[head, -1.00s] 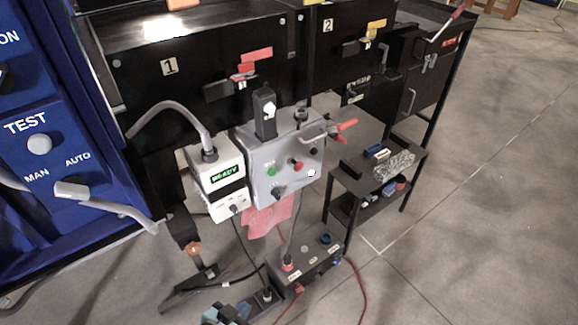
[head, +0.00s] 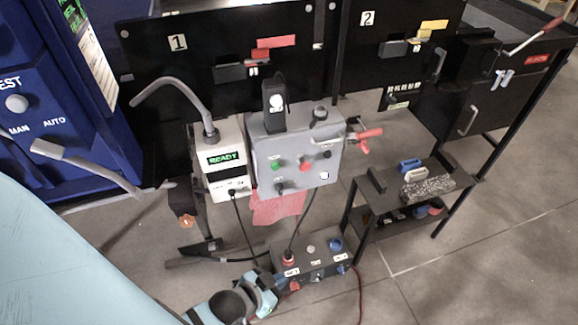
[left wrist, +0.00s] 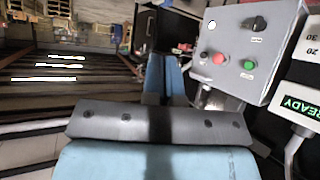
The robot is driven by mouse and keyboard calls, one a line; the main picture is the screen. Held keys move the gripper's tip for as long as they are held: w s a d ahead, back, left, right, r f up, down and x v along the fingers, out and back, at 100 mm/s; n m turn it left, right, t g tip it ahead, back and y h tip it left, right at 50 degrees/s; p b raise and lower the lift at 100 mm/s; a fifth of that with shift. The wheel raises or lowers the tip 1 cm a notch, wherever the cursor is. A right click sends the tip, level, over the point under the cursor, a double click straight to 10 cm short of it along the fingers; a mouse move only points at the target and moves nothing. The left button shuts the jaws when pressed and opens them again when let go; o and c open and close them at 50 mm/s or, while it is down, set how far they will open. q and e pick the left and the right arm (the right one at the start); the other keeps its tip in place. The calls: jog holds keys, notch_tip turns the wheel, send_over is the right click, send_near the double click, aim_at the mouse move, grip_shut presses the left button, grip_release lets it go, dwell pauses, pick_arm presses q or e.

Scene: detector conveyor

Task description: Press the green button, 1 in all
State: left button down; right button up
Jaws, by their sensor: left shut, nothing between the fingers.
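The green button (head: 276,165) is on the front of a grey control box (head: 330,165), left of a red button (head: 305,165). In the left wrist view the green button (left wrist: 249,66) is at the upper right, on the tilted grey box (left wrist: 235,25). My left gripper (head: 267,282) is low in the head view, below the box and apart from the button. In the left wrist view its blue fingers (left wrist: 163,75) are together and empty, left of the box. My right gripper is not in view.
A white unit (head: 222,181) reading READY stands left of the grey box. A black box with knobs (head: 315,262) is on the floor near my left gripper. A small black shelf (head: 375,215) stands at right, a blue cabinet (head: 60,150) at left. Open floor lies at right.

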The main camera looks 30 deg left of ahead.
pick_arm(q)
jog(key=shift+d, duration=0.1)
